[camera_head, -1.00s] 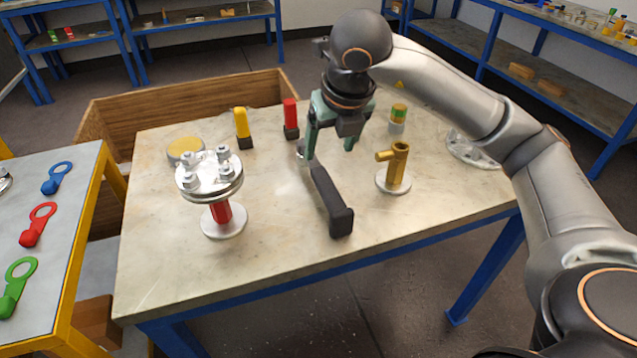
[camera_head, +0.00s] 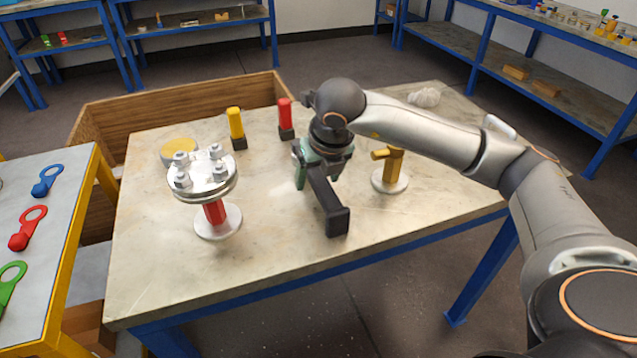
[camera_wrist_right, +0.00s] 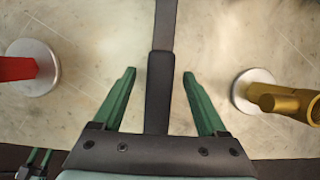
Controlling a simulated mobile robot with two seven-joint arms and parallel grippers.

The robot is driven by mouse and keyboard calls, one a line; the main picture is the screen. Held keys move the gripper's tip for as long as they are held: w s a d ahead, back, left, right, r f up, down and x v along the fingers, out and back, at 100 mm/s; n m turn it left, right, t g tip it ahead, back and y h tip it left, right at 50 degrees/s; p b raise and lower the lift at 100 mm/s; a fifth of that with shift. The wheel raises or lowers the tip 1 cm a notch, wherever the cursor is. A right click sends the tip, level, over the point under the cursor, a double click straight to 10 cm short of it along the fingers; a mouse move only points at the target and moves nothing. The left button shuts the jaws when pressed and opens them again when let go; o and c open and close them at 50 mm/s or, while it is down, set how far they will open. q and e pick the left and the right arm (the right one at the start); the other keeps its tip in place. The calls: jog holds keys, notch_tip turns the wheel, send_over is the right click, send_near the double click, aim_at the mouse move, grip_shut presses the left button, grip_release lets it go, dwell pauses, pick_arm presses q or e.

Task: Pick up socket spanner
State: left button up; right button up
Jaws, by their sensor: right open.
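The black socket spanner (camera_head: 332,212) stands out over the worktable, its blocky end toward the table's front edge. Its far part is hidden under my right gripper (camera_head: 313,172) in the head view. In the right wrist view the dark spanner handle (camera_wrist_right: 159,95) runs lengthwise between the two green fingers of my right gripper (camera_wrist_right: 159,75). The fingers are open, with a gap visible on each side of the handle. My left gripper is not in view.
A flanged vessel (camera_head: 202,178) with bolts stands left of the spanner. A brass fitting (camera_head: 393,168) on a round base is close on the right. Red (camera_head: 285,115) and yellow (camera_head: 236,124) handles stand behind. The table's front middle is clear.

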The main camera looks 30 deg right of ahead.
grip_shut()
dwell(0.4)
jog(key=shift+r, duration=0.1)
